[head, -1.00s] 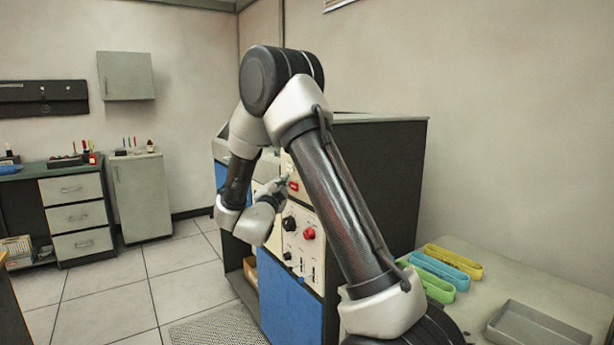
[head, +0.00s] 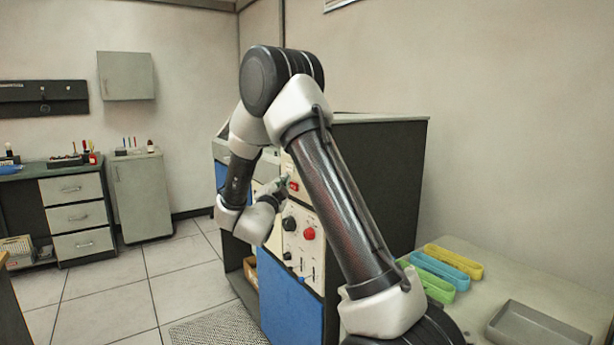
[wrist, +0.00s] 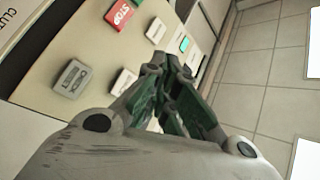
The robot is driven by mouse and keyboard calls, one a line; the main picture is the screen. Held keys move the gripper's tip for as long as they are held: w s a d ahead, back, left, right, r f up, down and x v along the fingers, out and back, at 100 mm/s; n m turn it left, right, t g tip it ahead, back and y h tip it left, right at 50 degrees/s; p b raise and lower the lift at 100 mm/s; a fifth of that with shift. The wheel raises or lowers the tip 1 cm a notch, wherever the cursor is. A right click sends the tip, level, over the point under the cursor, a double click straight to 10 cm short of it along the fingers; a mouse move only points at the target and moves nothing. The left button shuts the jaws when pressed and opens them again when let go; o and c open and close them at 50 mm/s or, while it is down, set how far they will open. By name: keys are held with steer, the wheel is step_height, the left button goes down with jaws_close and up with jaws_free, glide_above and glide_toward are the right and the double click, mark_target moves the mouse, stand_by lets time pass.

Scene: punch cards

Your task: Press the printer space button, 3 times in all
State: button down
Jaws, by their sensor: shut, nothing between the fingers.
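The machine's cream button panel (wrist: 60,50) fills the upper left of the wrist view. It carries a red STOP button (wrist: 120,14), a grey lettered button (wrist: 73,78), pale buttons (wrist: 155,30) and a teal one (wrist: 184,44). The lettering on most is too small or blurred to read, so I cannot tell which is the printer space button. My gripper (wrist: 170,68) is shut and empty, its fingertips close to the panel beside the pale buttons. I cannot tell whether they touch one. In the head view my gripper (head: 284,182) is by the panel's red button (head: 294,187).
Below the buttons, the machine front has a black knob (head: 289,223) and a red knob (head: 309,233). Tiled floor (head: 120,290) is open at left.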

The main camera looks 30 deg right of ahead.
stand_by(0.8)
steer(key=a, duration=0.3)
steer(key=shift+a, duration=0.4)
steer(key=shift+d, duration=0.1)
steer(key=d, duration=0.8)
steer(key=shift+d, duration=0.3)
steer(key=shift+w+d, duration=0.1)
steer(key=shift+d, duration=0.05)
stand_by(0.9)
steer(key=shift+d, duration=0.25)
